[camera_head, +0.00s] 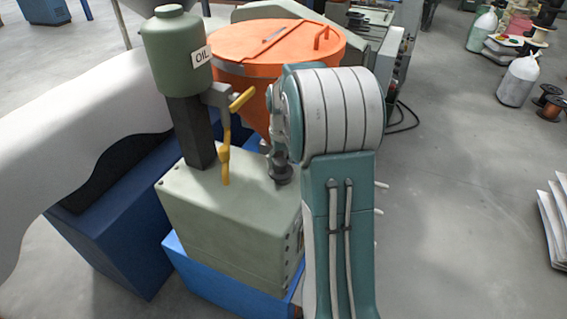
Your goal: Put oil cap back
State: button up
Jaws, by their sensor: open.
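A green oil tank (179,58) with an "OIL" label stands on a dark post on the left. A yellow lever and pipe (226,155) hang beside it. The post rises from a pale green box (225,220). My gripper (280,152) is only partly visible at the left side of my arm, above the back right of the box top; its fingers are hard to make out, but it is open. A small dark grey round piece (281,174) lies just below it at the box top. I cannot tell whether this is the oil cap or a filler neck, nor whether the gripper touches it.
An orange lidded drum (275,42) stands close behind the gripper. A white rounded cover (85,140) and blue bases (120,235) flank the box on the left.

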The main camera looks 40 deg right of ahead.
aim_at(283, 160)
notch_tip(283, 160, up, 12)
jog(key=s+a+r+n+t, duration=0.1)
jog(key=s+a+r, duration=0.2)
jog(key=s+a, duration=0.3)
jog(key=s+a+r+t, duration=0.2)
jog(key=s+a, duration=0.1)
jog(key=a, duration=0.5)
jog(key=s+a+f+n+t, duration=0.2)
jog(key=s+a, duration=0.6)
jog(key=s, duration=0.5)
jog(key=shift+a+f+t, duration=0.3)
jog(key=shift+a+f, duration=0.1)
jog(key=shift+f, duration=0.35)
